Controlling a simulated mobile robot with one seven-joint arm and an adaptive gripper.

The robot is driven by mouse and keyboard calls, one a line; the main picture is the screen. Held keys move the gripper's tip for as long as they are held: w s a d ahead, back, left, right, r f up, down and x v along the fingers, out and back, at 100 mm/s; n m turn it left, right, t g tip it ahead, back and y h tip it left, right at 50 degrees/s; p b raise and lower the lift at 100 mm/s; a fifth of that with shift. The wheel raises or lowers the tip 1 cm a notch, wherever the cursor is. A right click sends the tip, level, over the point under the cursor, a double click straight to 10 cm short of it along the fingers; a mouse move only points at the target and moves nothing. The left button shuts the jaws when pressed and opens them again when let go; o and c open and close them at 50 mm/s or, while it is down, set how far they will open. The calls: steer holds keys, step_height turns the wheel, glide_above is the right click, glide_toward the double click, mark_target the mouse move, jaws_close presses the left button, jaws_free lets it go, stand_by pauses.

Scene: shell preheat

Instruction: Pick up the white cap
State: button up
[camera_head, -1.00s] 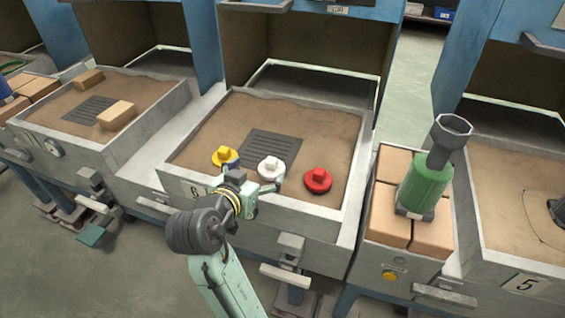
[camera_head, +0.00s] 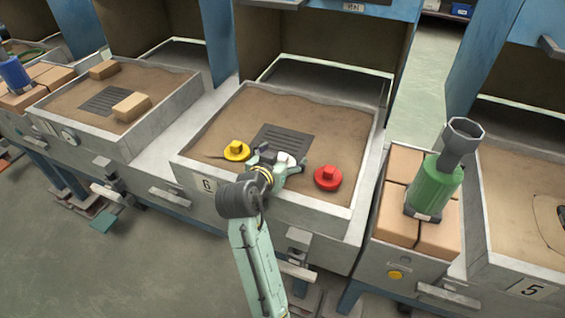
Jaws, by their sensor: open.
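The white cap (camera_head: 284,158) lies in the sand tray (camera_head: 358,185), between a yellow cap (camera_head: 236,150) on its left and a red cap (camera_head: 328,178) on its right. Most of the white cap is hidden behind my gripper; only a small white part shows. My gripper (camera_head: 280,162) is open, low over the tray, with its fingers reaching around or just beside the white cap. I cannot tell whether the fingers touch it.
A dark slotted grate (camera_head: 283,142) lies in the sand behind the caps. The tray has raised grey walls. To the right, a green bottle-like tool (camera_head: 434,188) stands on tan bricks (camera_head: 398,211). The sand towards the back of the tray is clear.

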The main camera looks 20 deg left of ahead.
steer(key=shift+c, duration=0.4)
steer(key=c, duration=1.6)
steer(key=shift+o, duration=0.2)
